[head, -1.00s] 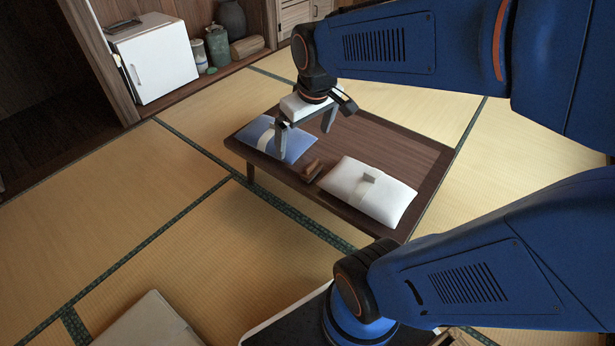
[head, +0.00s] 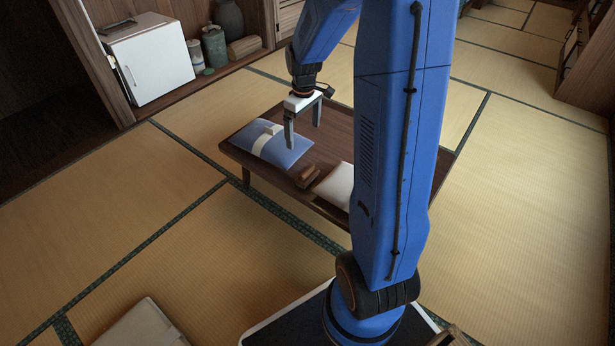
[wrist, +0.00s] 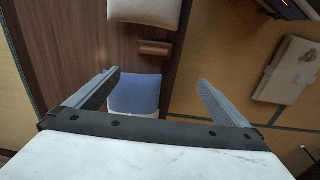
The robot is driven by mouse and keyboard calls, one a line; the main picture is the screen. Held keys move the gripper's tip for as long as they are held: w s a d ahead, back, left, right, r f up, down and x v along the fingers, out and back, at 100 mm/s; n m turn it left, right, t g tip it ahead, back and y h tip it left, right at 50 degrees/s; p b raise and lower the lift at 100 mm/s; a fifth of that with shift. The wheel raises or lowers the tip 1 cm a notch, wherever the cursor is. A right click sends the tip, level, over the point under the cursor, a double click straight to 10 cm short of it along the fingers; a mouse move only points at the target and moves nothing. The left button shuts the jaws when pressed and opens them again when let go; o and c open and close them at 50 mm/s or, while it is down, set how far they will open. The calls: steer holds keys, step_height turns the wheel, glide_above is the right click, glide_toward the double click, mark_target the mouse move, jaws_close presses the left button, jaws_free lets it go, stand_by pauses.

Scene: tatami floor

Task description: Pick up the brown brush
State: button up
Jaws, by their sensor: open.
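The brown brush (head: 307,177) lies on the low dark table (head: 335,130), between a blue cushion-like bundle (head: 283,151) and a white one (head: 337,185). In the wrist view the brush (wrist: 155,48) shows beyond the fingertips, below the white bundle (wrist: 145,12) and above the blue one (wrist: 134,92). My gripper (head: 304,136) is open and empty, pointing down above the table near the blue bundle. In the wrist view its two fingers (wrist: 157,77) are spread wide apart. The brush is clear of both fingers.
A white box-like cabinet (head: 150,65), jars (head: 215,47) and a wooden block stand in the alcove at the back left. Tatami around the table is mostly free.

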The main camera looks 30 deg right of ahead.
step_height(320, 180, down, 4)
steer(key=w+d, duration=0.2)
glide_toward(308, 170)
steer(key=shift+n+g, duration=0.3)
steer(key=f, duration=0.1)
steer(key=w+f, duration=0.1)
steer(key=f, duration=0.1)
steer(key=w+f, duration=0.1)
steer(key=f, duration=0.1)
steer(key=shift+d+f, duration=0.1)
steer(key=f, duration=0.2)
steer(key=s+f, duration=0.1)
steer(key=f, duration=0.1)
steer(key=shift+s+f, duration=0.1)
steer(key=shift+f, duration=0.5)
steer(key=shift+c, duration=0.6)
steer(key=c, duration=0.9)
